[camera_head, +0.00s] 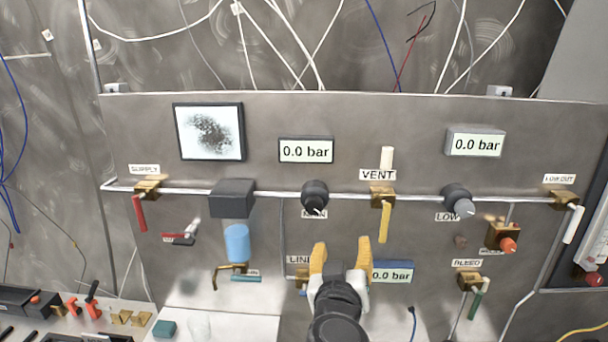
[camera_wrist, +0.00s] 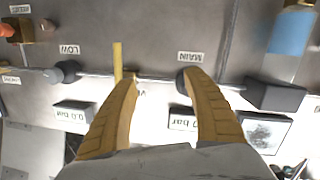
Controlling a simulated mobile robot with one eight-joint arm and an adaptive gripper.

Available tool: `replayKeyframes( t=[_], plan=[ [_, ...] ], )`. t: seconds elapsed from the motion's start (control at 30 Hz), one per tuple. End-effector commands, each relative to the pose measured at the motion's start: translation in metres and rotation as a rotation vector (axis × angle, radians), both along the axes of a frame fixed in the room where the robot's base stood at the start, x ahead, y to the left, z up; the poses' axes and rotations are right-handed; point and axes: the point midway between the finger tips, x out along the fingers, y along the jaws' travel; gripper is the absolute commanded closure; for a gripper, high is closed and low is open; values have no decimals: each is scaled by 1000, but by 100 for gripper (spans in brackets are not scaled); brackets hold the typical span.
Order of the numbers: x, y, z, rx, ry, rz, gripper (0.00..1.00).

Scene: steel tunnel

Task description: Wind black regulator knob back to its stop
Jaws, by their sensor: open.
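The black regulator knob (camera_head: 315,196) sits on the horizontal pipe of the panel, above a partly hidden label, with a white mark on its face. In the wrist view, which is upside down, the knob (camera_wrist: 181,79) shows beside the MAIN label, partly behind the right finger's tip. My gripper (camera_head: 341,255) is open and empty, with yellow fingers, below and slightly right of the knob in the head view. In the wrist view my gripper (camera_wrist: 160,80) has its fingers apart, with the knob at the right fingertip rather than between them. I cannot tell whether they touch.
A 0.0 bar display (camera_head: 306,150) is above the knob. The yellow-handled VENT valve (camera_head: 383,200) is to its right, then a grey LOW knob (camera_head: 459,200). A dark box (camera_head: 232,198) with a blue cup (camera_head: 237,243) is to the left. Tools lie on a bench (camera_head: 140,327) lower left.

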Motion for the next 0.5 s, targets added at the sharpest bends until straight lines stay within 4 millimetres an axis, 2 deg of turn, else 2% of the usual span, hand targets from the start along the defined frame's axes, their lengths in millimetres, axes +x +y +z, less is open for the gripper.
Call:
replayKeyframes(
  t=[0.03, 0.1, 0.2, 0.37, 0.5],
  plan=[
    [1, 22, 18, 0, -47, 39, 41],
    [1, 42, 29, 5, -100, 77, 41],
    [2, 55, 35, 10, -137, 103, 41],
    [20, 56, 34, 9, -144, 105, 41],
    [48, 54, 34, 9, -143, 104, 41]
  ],
)
